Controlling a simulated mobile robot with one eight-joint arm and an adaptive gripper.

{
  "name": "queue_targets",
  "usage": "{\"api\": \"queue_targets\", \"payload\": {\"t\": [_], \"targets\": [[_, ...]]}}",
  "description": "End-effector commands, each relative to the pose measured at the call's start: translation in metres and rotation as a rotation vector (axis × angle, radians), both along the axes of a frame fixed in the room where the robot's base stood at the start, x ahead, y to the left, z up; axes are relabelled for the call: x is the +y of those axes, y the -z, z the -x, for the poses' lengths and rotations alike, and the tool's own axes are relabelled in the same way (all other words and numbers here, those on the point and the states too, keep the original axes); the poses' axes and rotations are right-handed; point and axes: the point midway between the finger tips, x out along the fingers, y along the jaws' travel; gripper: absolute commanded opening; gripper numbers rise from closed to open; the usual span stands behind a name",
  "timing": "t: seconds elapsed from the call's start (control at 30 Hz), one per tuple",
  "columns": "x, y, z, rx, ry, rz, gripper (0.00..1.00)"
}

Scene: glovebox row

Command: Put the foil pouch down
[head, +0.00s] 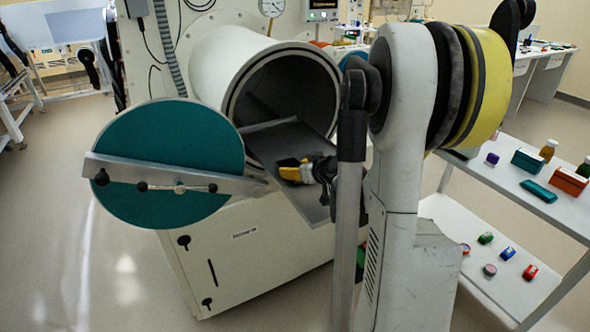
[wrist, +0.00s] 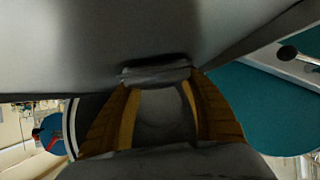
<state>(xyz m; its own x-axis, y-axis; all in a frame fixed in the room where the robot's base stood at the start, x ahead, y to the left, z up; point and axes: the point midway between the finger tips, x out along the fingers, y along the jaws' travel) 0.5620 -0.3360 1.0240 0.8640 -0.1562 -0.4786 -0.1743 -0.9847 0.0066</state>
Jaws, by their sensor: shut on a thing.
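My gripper (head: 300,172) is over the grey sliding tray (head: 315,211) that sticks out of the round antechamber (head: 285,92). In the wrist view its two yellow fingers (wrist: 160,85) close on a thin grey, shiny thing, which I take to be the foil pouch (wrist: 156,76). The pouch is close to the grey tray surface (wrist: 80,40), with a dark shadow beside it. I cannot tell whether it touches the tray. In the head view the pouch cannot be made out at the fingers.
The teal round door (head: 190,200) with its metal bar stands open to the left of the antechamber. A white shelf cart (head: 500,165) at the right holds several boxes and bottles. The tray's bare part lies around my gripper.

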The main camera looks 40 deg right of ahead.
Motion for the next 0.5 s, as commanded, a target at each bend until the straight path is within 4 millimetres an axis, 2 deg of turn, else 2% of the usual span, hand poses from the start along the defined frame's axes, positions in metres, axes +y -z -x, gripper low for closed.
{"api": "queue_targets", "payload": {"t": [0.07,0.1,0.13,0.5], "targets": [[0.0,0.004,-0.0001,0.0,0.0,0.0,0.19],[0.0,0.0027,0.0,0.0,0.0,0.0,0.65],[0.0001,0.0026,0.0,0.0,0.0,0.0,0.73],[0.0002,-0.0012,0.0002,0.001,0.0,0.0,0.73]]}}
